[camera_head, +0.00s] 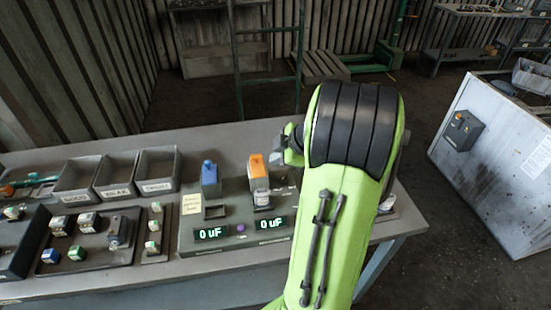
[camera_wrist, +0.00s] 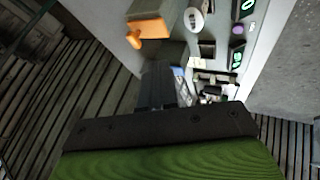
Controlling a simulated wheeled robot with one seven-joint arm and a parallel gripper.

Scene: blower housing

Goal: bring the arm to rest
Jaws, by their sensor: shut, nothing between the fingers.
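My green and black arm (camera_head: 345,200) reaches up over the right part of the workbench in the head view. My gripper (camera_wrist: 163,75) shows in the wrist view as dark fingers pressed together with nothing between them. In the head view the arm hides most of it. The fingertips lie near an orange-topped block (camera_wrist: 150,27), apart from it as far as I can tell. In the head view that orange-topped part (camera_head: 257,172) stands on a grey tester (camera_head: 225,240) with two displays reading 0 uF. A blue-topped part (camera_head: 209,178) stands on its left side.
Open grey bins (camera_head: 115,193) line the bench (camera_head: 150,285) on the left. A dark tray (camera_head: 90,238) there holds several small parts. A white panel (camera_head: 490,180) with a grey box stands at the right. Bare floor (camera_head: 430,240) lies between bench and panel.

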